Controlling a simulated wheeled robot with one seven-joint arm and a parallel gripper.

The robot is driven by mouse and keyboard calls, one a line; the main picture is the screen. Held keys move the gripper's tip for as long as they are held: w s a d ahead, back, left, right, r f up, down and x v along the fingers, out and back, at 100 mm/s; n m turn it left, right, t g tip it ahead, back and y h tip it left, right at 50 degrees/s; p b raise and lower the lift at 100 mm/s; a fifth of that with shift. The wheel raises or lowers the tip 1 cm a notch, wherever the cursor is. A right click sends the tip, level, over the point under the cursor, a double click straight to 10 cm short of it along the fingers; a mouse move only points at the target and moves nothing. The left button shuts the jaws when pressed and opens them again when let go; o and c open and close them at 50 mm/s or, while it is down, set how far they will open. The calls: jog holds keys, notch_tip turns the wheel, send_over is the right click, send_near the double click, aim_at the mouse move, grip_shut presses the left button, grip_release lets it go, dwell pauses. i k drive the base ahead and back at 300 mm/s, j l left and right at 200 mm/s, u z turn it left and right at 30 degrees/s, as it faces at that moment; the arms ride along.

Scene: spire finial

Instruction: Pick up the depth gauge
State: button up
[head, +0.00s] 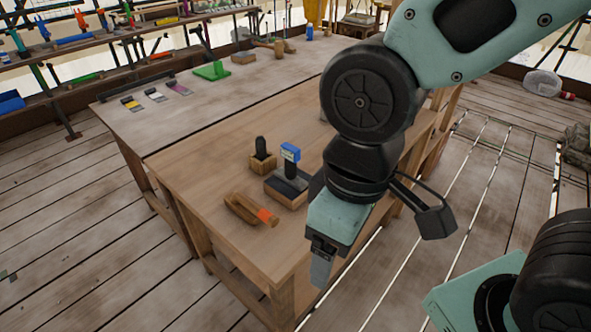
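What looks like the depth gauge (290,154), with a blue head and a pale display, stands upright at a wooden block with a dark top (286,190) on the near workbench. My gripper (321,272) hangs pointing down in front and to the right of it, near the bench's front right edge. The gripper looks apart from the gauge. One grey finger shows clearly; the other is not distinct, so its opening cannot be judged. My arm hides part of the bench to the right of the gauge.
A small wooden block with a dark knob (263,155) stands left of the gauge. A wooden tool with an orange end (250,209) lies in front. The far bench (225,98) holds coloured cards (155,96) and a green piece (211,71). The near bench's left part is clear.

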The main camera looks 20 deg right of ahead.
aim_at(291, 154)
jog(key=i+j+z, duration=0.1)
jog(key=z, duration=0.35)
jog(key=j+z, duration=0.3)
jog(key=z, duration=0.15)
jog(key=i+j+z, duration=0.1)
jog(key=j, duration=0.55)
jog(key=i+j+z, duration=0.15)
jog(key=j, duration=0.5)
jog(key=j+z, duration=0.1)
jog(key=j, duration=0.55)
